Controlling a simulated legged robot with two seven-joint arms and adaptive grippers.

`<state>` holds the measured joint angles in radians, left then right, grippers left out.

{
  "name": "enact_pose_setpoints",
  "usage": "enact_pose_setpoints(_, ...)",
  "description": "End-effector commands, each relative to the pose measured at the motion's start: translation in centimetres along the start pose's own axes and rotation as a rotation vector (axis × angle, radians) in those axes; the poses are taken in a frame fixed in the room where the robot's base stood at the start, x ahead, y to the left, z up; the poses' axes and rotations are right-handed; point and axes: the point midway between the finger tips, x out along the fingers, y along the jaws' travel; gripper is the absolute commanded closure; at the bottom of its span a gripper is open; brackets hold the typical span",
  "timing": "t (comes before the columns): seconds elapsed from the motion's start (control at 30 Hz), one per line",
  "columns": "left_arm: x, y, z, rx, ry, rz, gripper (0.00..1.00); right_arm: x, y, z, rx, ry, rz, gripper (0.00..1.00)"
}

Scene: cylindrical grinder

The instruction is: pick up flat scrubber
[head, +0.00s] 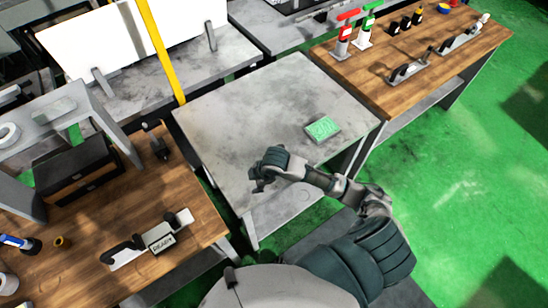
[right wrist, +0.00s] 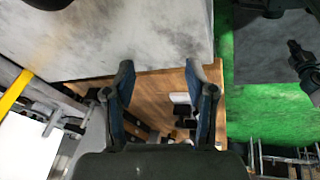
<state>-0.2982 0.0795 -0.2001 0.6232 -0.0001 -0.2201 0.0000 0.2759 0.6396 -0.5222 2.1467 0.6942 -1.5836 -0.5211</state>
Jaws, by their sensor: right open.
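The flat scrubber (head: 322,128) is a small green rectangular pad lying flat on the grey table, near its right edge. My right gripper (head: 258,186) is over the front left part of this table, to the left of the scrubber and nearer to me, apart from it. In the right wrist view the two fingers of the right gripper (right wrist: 160,70) are spread with nothing between them. The scrubber does not show in the right wrist view. My left gripper is not in view.
The grey table (head: 235,110) is otherwise clear. A wooden bench (head: 85,230) on the left holds a dark box and a device marked READY (head: 162,237). A yellow post (head: 160,50) stands behind.

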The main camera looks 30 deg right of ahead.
Motion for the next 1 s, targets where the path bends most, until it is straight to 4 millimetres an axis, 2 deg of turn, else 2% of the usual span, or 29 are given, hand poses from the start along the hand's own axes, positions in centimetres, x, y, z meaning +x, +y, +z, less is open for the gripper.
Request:
enact_pose_setpoints(0.03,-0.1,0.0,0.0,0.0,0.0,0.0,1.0,-1.9,2.6,0.6,-0.092,-0.035,0.008,0.44)
enact_pose_setpoints(0.2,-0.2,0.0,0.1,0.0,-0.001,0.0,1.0,-8.5,8.0,3.7,-0.331,-0.142,-0.042,0.44)
enact_pose_setpoints(0.33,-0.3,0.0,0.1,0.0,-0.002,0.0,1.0,-12.5,10.1,5.8,-0.411,-0.185,-0.077,0.44)
enact_pose_setpoints(0.47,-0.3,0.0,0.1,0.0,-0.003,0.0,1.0,-14.5,10.9,6.8,-0.443,-0.198,-0.096,0.44)
enact_pose_setpoints(0.57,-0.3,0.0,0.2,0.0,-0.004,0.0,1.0,-14.0,11.0,7.2,-0.448,-0.2,-0.107,0.44)
enact_pose_setpoints(1.0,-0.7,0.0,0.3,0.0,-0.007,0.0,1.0,-4.7,10.5,9.1,-0.448,-0.198,-0.104,0.44)
